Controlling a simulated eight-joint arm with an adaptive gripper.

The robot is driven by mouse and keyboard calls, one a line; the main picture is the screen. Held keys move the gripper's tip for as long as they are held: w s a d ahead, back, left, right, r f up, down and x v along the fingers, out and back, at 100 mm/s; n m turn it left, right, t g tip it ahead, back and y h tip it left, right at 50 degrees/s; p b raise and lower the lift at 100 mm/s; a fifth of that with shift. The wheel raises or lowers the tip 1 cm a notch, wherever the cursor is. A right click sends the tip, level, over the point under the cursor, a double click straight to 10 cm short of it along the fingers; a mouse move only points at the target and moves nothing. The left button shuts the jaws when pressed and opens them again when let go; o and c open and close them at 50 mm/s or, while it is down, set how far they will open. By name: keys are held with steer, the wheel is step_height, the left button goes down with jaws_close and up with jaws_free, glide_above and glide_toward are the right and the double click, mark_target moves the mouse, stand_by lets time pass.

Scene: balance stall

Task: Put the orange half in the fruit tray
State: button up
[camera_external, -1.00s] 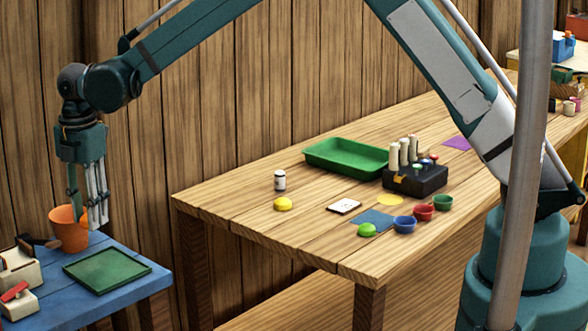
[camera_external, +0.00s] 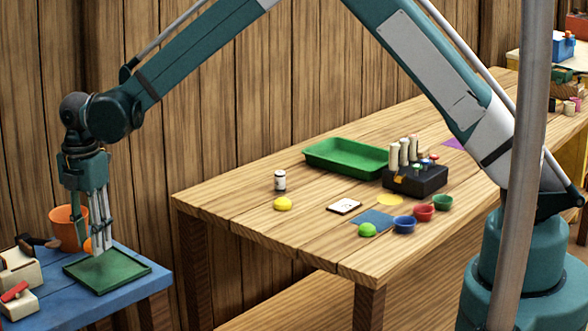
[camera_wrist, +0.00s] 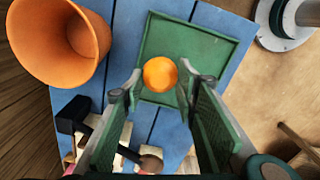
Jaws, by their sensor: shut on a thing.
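The orange half (camera_wrist: 160,75) is pinched between the fingertips of my gripper (camera_wrist: 160,80) in the wrist view. In the external view only a sliver of the orange half (camera_external: 87,246) shows beside the fingers of my gripper (camera_external: 98,248). A flat dark green tray (camera_external: 133,266) lies on the blue table, just below and right of the fingers. In the wrist view the orange half appears over the inside of this green tray (camera_wrist: 210,47), towards its near-left part. Its exact height above the tray is hard to tell.
An orange pot (camera_external: 64,229) stands close behind the gripper on the blue table (camera_external: 150,285). A dark-headed hammer (camera_external: 38,241) and a cream scale-like object (camera_external: 18,268) are at left. A deeper green tray (camera_external: 345,158) is on the wooden table (camera_external: 300,245).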

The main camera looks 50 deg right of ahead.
steer(key=shift+f, duration=1.75)
steer(key=shift+f, duration=0.15)
steer(key=o, duration=0.8)
step_height(320, 180, up, 12)
steer(key=shift+r+p, duration=0.2)
steer(key=shift+p, duration=0.1)
